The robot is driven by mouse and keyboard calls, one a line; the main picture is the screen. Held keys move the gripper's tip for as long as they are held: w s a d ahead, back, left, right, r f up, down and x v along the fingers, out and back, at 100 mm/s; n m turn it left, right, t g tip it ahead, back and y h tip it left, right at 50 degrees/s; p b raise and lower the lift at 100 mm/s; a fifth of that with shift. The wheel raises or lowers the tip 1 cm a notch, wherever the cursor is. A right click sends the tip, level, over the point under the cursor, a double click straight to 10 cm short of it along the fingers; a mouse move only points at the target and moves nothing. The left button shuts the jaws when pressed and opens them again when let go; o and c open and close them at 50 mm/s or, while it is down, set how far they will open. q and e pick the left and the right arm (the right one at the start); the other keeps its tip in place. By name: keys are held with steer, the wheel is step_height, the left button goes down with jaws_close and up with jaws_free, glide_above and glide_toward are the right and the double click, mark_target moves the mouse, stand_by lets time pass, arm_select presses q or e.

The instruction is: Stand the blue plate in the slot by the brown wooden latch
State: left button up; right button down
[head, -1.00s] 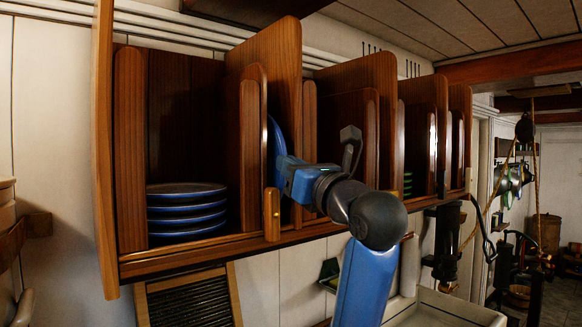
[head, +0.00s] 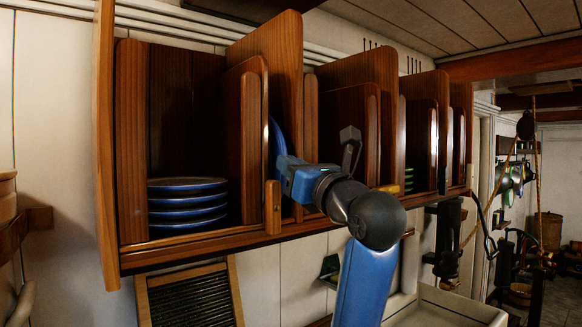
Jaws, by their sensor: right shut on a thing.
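The blue plate (head: 276,136) stands on edge in the wooden rack, in the slot just right of the tall divider. Only a narrow strip of its rim shows; the divider hides most of it. The brown wooden latch (head: 272,207) is upright on the rack's front rail, just below and left of the plate. My right gripper (head: 284,176) is at the slot mouth, shut on the plate's near edge, just right of and above the latch. Its fingertips are partly hidden. My left gripper is not in view.
Several blue-rimmed plates (head: 187,207) lie stacked in the left compartment. Tall wooden dividers (head: 268,60) stand close on both sides of the slot. Green dishes (head: 408,180) sit further right. A washboard (head: 190,298) hangs below the rack. A sink (head: 440,305) is at lower right.

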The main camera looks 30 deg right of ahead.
steer(key=c, duration=0.9)
jaws_free()
steer(key=shift+o, duration=0.2)
steer(key=shift+s, duration=0.2)
steer(key=shift+s+f+b, duration=0.25)
steer(key=shift+s+b, duration=0.1)
steer(key=shift+s, duration=0.35)
steer(key=shift+s+f, duration=0.1)
steer(key=shift+s, duration=0.2)
steer(key=shift+s+f, duration=0.1)
steer(key=shift+s, duration=0.25)
steer(key=shift+s+f+b, duration=0.15)
steer(key=shift+s+b, duration=0.3)
steer(key=shift+s, duration=0.15)
steer(key=shift+s+f, duration=0.15)
steer(key=shift+s, duration=0.2)
